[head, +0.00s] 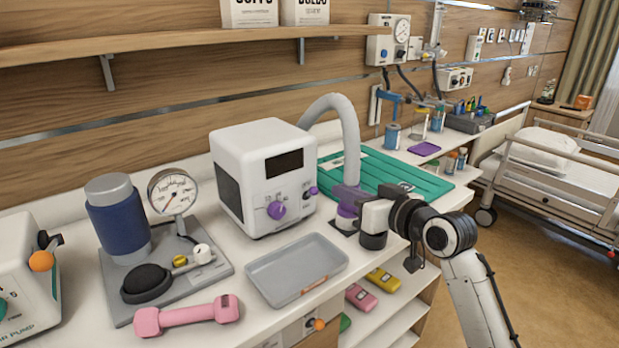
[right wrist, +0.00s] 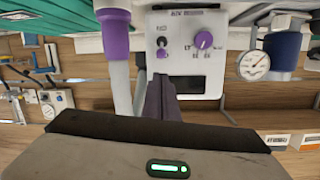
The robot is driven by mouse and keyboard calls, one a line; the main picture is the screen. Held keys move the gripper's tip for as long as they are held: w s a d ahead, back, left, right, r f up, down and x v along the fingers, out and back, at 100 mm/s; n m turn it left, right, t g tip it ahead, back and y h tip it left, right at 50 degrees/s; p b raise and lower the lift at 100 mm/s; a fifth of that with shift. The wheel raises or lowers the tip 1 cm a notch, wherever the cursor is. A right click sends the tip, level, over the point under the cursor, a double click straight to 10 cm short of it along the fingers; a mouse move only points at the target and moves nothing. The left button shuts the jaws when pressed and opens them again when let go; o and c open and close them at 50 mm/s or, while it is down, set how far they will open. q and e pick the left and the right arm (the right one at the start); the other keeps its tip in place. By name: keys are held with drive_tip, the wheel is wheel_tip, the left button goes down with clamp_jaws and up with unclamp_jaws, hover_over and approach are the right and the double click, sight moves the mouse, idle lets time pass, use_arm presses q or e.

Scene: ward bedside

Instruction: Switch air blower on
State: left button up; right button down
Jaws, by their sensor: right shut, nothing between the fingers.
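The air blower (head: 262,170) is a white box with a dark display, standing on the counter. Its front has a large purple knob (head: 277,210) and a small purple switch (head: 311,190) to the right of it. A grey hose (head: 345,125) arches from behind it to a purple end piece. My right gripper (head: 343,208) is shut and empty, just right of the blower's front. In the right wrist view, where the blower appears upside down, the shut fingertips (right wrist: 160,80) point toward the small switch (right wrist: 161,50); I cannot tell whether they touch it. My left gripper is out of view.
A grey tray (head: 297,268) lies in front of the blower. A device with a gauge (head: 173,192) and blue cylinder stands to the left, with a pink dumbbell (head: 186,316) before it. A green mat (head: 410,178) lies to the right. A shelf (head: 180,38) runs above.

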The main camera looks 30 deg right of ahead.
sight(311, 191)
drive_tip(key=p+x, duration=0.1)
drive_tip(key=x, duration=0.8)
drive_tip(key=shift+w, duration=0.25)
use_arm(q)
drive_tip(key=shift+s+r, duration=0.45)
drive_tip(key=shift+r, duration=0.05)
